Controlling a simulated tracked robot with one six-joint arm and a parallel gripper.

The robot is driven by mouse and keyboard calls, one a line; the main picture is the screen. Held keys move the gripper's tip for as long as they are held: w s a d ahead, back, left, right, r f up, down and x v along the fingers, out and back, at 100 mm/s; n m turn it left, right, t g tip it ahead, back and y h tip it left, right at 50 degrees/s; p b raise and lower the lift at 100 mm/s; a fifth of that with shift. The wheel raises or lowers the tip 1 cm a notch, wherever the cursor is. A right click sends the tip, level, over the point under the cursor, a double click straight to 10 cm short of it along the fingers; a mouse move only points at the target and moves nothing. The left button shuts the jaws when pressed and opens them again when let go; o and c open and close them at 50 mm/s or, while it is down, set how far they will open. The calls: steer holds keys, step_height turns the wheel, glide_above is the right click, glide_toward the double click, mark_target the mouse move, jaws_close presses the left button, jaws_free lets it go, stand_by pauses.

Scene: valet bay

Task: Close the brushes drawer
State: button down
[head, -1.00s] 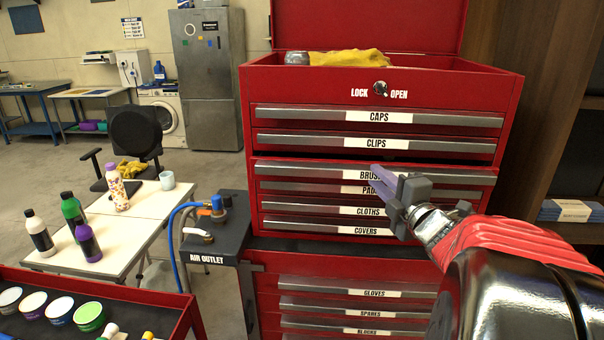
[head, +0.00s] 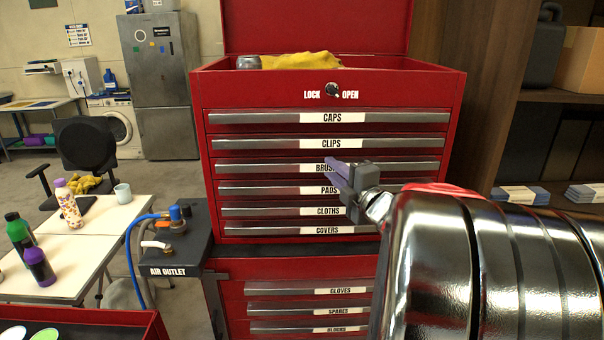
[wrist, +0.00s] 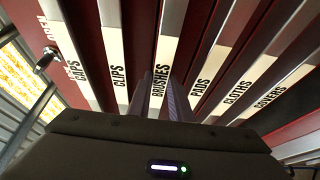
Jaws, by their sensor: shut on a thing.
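The brushes drawer (head: 270,168) is the third in the red tool chest (head: 255,90). Its grey front lies about level with the clips drawer (head: 270,143) above and the pads drawer (head: 270,189) below. My gripper (head: 334,166) reaches in from the right, with its purple-grey fingers at the brushes drawer's handle, covering the end of its label. In the wrist view the fingers (wrist: 175,100) lie beside the BRUSHES label (wrist: 160,85), shut on the handle. The exact contact is hidden.
The chest's lid is up, with a yellow cloth (head: 300,61) in the top. A key (head: 332,90) sits in the lock. The air outlet stand (head: 178,245) and a table with bottles (head: 40,266) are at the left. Shelves (head: 560,98) stand at the right.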

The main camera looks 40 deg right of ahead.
steer(key=shift+d+f, duration=0.1)
steer(key=shift+f, duration=0.35)
steer(key=c, duration=1.8)
jaws_free()
steer(key=shift+w, duration=0.1)
steer(key=shift+c, duration=0.2)
steer(key=shift+o, duration=0.8)
steer(key=shift+r, duration=0.15)
steer(key=shift+r, duration=0.1)
steer(key=v, duration=1.3)
steer(key=shift+s, duration=0.4)
